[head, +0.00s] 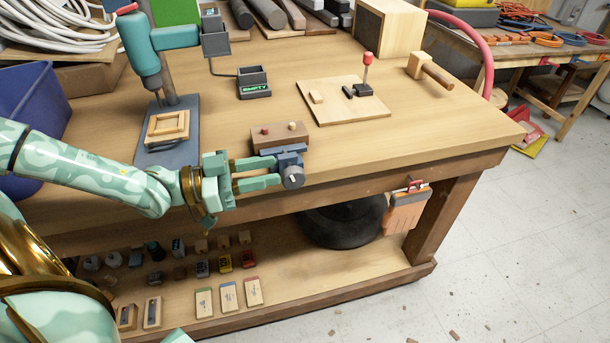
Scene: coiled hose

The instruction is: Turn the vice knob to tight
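The small blue vice (288,159) sits at the front edge of the workbench with a brown wooden block (281,137) at its top. Its round grey knob (293,177) faces outward from the bench front and carries a pale mark. My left gripper (279,173) reaches in from the left, with its two green fingers apart and a gap showing between them. The fingertips end at the knob's left side. I cannot tell whether they touch it. My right gripper is not in view.
The workbench (440,131) holds a green drill press (144,52), a small box marked EMPTY (254,88), and a board (325,112) with a red-topped lever (368,66). A mallet (420,68) lies at right. The benchtop right of the vice is clear.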

